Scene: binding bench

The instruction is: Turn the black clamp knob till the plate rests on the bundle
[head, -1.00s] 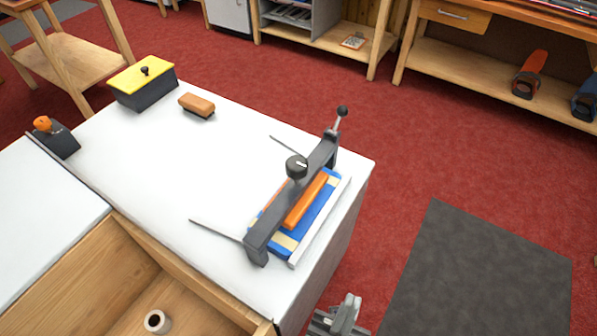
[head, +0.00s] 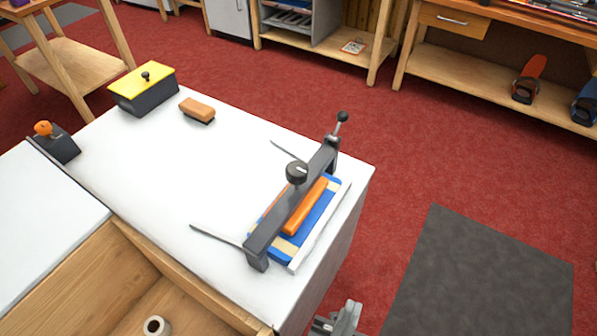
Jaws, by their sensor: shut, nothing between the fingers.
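The black clamp knob (head: 297,173) stands on top of the dark clamp bar (head: 280,210), which spans the bundle near the right end of the white bench. The orange plate (head: 306,207) shows beneath the bar. The blue bundle with cream bands (head: 315,219) lies under it. From this angle I cannot tell whether the plate touches the bundle. My gripper (head: 346,318) is shut and empty at the bottom edge of the head view, below and right of the bench end, well apart from the knob. Its lower part is cut off.
A lever with a black ball (head: 342,117) rises at the clamp's far end. A brush (head: 197,110), a yellow-lidded box (head: 144,88) and an orange-topped dark holder (head: 56,142) stand toward the left. An open wooden drawer (head: 120,265) holds a roll (head: 157,326). The bench middle is clear.

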